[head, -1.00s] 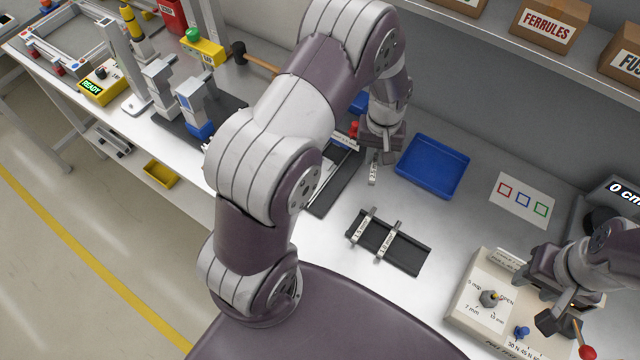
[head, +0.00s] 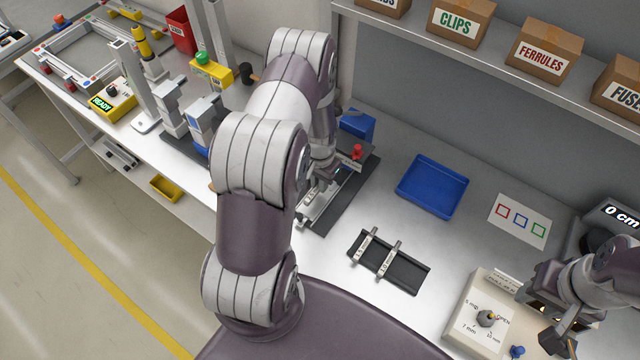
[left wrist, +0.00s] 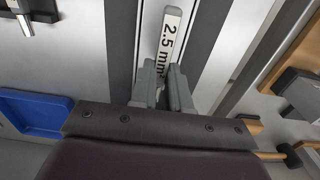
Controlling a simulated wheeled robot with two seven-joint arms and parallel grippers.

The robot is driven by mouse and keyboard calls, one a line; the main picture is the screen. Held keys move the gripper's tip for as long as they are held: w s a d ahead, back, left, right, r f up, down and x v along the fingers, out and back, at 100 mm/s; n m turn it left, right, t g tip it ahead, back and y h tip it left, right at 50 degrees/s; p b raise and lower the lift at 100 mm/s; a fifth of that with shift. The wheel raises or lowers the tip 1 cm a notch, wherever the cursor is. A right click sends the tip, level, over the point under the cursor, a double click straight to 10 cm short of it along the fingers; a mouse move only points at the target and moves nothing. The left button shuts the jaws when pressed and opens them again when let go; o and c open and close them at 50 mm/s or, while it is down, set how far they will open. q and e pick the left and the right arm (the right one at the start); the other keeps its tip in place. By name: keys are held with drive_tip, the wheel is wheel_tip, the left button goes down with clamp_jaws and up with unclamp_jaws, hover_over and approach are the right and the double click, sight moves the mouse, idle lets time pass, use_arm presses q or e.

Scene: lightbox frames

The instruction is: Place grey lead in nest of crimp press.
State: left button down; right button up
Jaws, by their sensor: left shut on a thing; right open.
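My left gripper (head: 322,176) is low over a dark base plate (head: 345,205) with a pale fixture (head: 318,205); the arm partly hides it. In the left wrist view my left gripper (left wrist: 166,72) is shut on a slim light-grey piece labelled 2.5 mm (left wrist: 170,35), which reaches beyond the fingertips over a pale strip between dark bands. Whether it touches the fixture cannot be told. No separate grey lead or press nest can be made out clearly.
A black rack (head: 408,272) holds two light-grey labelled pieces (head: 365,245). A blue tray (head: 433,187) lies behind it, and a card with coloured squares (head: 520,222) lies to the right. A red knob (head: 357,152) stands beside my left gripper. Bare bench surrounds the rack.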

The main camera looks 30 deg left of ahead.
use_arm(q)
wheel_tip(320, 180, down, 3)
drive_tip(key=shift+d+r+p, duration=0.15)
drive_tip(key=shift+p, duration=0.2)
drive_tip(key=shift+f, duration=0.4)
drive_tip(key=c, duration=1.1)
unclamp_jaws()
drive_tip(key=shift+r, duration=0.35)
wheel_tip(320, 180, up, 10)
drive_tip(key=b, duration=0.3)
drive_tip(key=shift+r, duration=0.9)
